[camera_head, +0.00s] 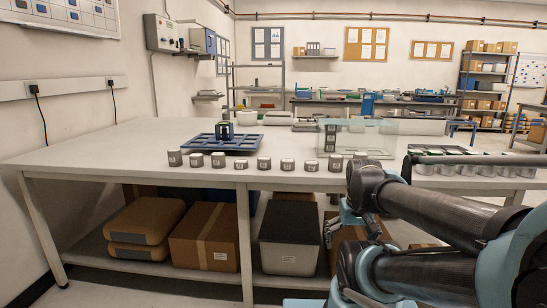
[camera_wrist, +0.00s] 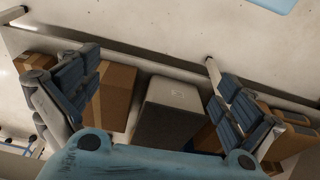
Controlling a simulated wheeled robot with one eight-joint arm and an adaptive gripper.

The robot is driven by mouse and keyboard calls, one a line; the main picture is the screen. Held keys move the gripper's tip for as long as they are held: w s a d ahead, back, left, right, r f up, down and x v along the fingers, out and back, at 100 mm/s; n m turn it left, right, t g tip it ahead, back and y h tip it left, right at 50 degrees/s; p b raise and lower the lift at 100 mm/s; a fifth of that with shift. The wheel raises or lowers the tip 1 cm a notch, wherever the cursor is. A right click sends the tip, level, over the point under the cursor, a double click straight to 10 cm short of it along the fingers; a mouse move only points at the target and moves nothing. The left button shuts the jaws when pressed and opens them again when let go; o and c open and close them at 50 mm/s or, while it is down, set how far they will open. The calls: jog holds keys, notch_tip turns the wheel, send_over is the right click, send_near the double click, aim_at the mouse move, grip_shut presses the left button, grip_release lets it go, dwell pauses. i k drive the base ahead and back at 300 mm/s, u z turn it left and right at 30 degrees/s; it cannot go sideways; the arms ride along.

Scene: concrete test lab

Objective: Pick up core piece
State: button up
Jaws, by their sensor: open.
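Several short grey cylindrical core pieces with pale labels stand upright in a loose row near the table's front edge. In the head view one is at the far left (camera_head: 175,158), one near the middle (camera_head: 264,163) and one farther right (camera_head: 335,162). More stand at the right, by a dark rack. My gripper (camera_wrist: 158,80) is open and empty, its two dark-padded fingers spread wide in the wrist view. In the head view my gripper (camera_head: 347,222) is in front of the table, below the top's front edge and partly hidden by my arm. No core piece shows in the wrist view.
On the white table (camera_head: 100,150) are a blue tray (camera_head: 237,146) with an upright blue holder and a clear glass case (camera_head: 390,140). A cardboard box (camera_head: 205,237), a grey bin (camera_head: 289,250) and brown cases (camera_head: 143,222) fill the lower shelf. The tabletop's left is clear.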

aim_at(309, 166)
jog(key=z, duration=2.65)
jog(key=i, duration=0.4)
jog(key=u, duration=2.65)
